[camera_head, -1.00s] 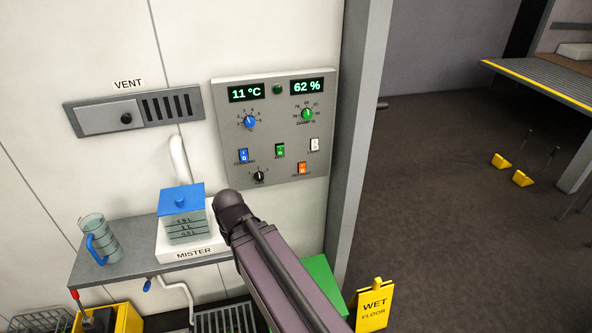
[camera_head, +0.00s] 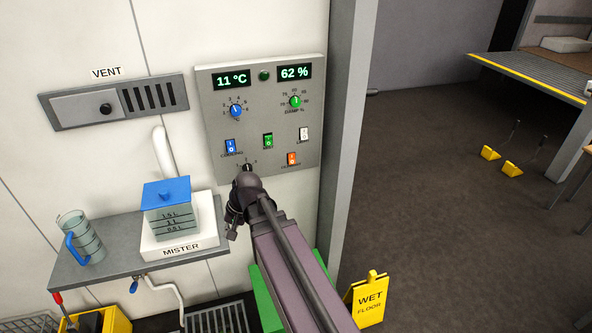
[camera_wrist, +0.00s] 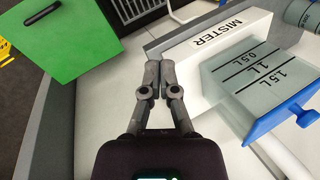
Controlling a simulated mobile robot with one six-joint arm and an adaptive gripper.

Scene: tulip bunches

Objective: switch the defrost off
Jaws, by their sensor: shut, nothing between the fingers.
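The orange defrost switch (camera_head: 291,158) sits at the lower right of the grey control panel (camera_head: 312,170) in the head view. Its label below is small and partly readable. My gripper (camera_head: 231,232) is below the panel, beside the mister, lower left of the defrost switch and apart from it. In the wrist view my gripper (camera_wrist: 159,66) has its two fingers together, with nothing between them. The defrost switch is not in the wrist view.
Blue cooling (camera_head: 230,146), green (camera_head: 268,140) and white light (camera_head: 304,134) switches are close by. A green box (camera_wrist: 60,45) is near.

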